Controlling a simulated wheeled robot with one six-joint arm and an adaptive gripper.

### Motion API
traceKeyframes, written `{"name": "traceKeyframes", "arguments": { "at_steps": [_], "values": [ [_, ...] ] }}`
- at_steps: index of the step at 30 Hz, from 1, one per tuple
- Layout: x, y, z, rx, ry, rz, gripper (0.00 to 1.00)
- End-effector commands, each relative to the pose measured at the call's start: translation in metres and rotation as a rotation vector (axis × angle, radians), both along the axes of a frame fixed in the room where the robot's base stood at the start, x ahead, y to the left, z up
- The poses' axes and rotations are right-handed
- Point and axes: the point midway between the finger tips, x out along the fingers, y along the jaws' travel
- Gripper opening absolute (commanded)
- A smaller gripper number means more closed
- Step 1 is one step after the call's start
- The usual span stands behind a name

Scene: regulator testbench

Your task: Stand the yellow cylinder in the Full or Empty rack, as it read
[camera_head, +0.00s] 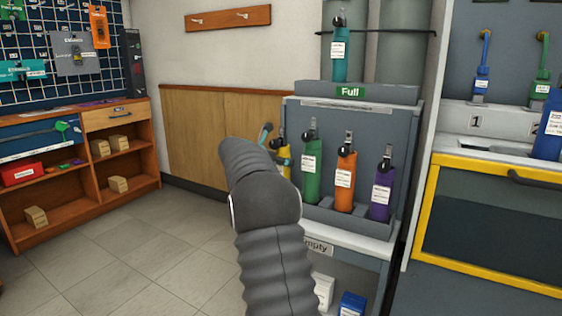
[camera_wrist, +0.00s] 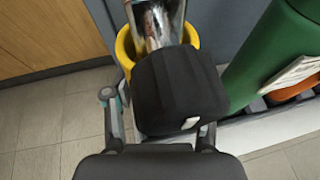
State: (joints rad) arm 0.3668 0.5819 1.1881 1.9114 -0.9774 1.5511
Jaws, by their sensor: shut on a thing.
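The yellow cylinder (camera_head: 285,160) shows in the head view just left of the green cylinder, at the left end of the shelf with the Empty sign (camera_head: 317,247). My arm hides most of it. It looks upright; I cannot tell whether its base touches the shelf. My gripper is shut on the cylinder near its top, and mostly hidden by my arm in the head view. In the wrist view my gripper (camera_wrist: 160,75) is close up against the yellow top (camera_wrist: 124,48) and metal valve. The Full sign (camera_head: 350,91) marks the upper ledge.
A green cylinder (camera_head: 311,175), an orange one (camera_head: 346,182) and a purple one (camera_head: 382,189) stand on the Empty shelf. A teal cylinder (camera_head: 339,58) stands above the Full sign. A yellow-framed bench (camera_head: 480,171) is at right, a wooden shelf unit (camera_head: 75,160) at left. Floor between is clear.

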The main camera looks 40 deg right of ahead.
Motion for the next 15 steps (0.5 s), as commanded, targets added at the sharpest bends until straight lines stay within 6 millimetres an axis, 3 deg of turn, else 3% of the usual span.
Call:
{"name": "traceKeyframes", "arguments": {
  "at_steps": [15],
  "values": [
    [-0.0001,-0.0002,-0.003,-0.003,-0.003,0.0,0.07]
  ]
}}
